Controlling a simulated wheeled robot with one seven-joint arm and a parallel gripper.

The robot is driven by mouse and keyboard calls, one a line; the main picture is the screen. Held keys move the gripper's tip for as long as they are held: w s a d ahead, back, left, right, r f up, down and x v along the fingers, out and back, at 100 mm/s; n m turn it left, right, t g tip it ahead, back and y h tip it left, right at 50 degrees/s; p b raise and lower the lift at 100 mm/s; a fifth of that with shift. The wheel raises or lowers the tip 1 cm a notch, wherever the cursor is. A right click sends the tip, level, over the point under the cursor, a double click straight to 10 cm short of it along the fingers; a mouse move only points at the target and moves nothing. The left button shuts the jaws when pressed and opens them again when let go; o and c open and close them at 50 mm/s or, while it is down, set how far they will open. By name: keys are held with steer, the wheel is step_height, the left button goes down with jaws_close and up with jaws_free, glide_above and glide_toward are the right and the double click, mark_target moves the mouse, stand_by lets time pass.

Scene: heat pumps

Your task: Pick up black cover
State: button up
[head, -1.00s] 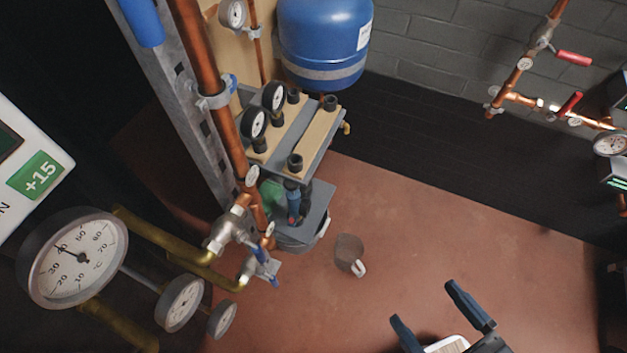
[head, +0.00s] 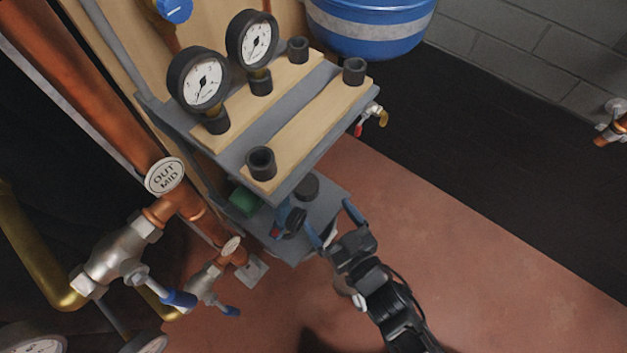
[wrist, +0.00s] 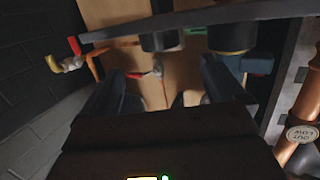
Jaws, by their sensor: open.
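Several dark round pieces could be the black cover; I cannot tell which one it is. One dark round piece (head: 307,187) sits on the lower grey shelf, partly under the upper one. Black cylindrical pieces stand on the upper shelf, one at its near corner (head: 262,163) and one at its far right (head: 354,71). My gripper (head: 333,222) is open and apparently empty by the lower shelf's right edge. In the wrist view its dark fingers (wrist: 163,90) are apart, with two dark cylinders under the upper shelf ahead, one at left (wrist: 160,41).
The grey upper shelf (head: 228,155) overhangs the lower one and bears gauges (head: 198,80). Copper pipes and a blue-handled valve (head: 178,298) stand at left. A blue tank (head: 370,28) is behind. The red floor (head: 480,260) at right is clear.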

mark_target(308, 185)
steer(key=b+x, duration=0.4)
steer(key=x, duration=0.7)
steer(key=shift+w+r, duration=0.1)
steer(key=shift+w, duration=0.05)
steer(key=c, duration=1.1)
steer(key=shift+r, duration=0.2)
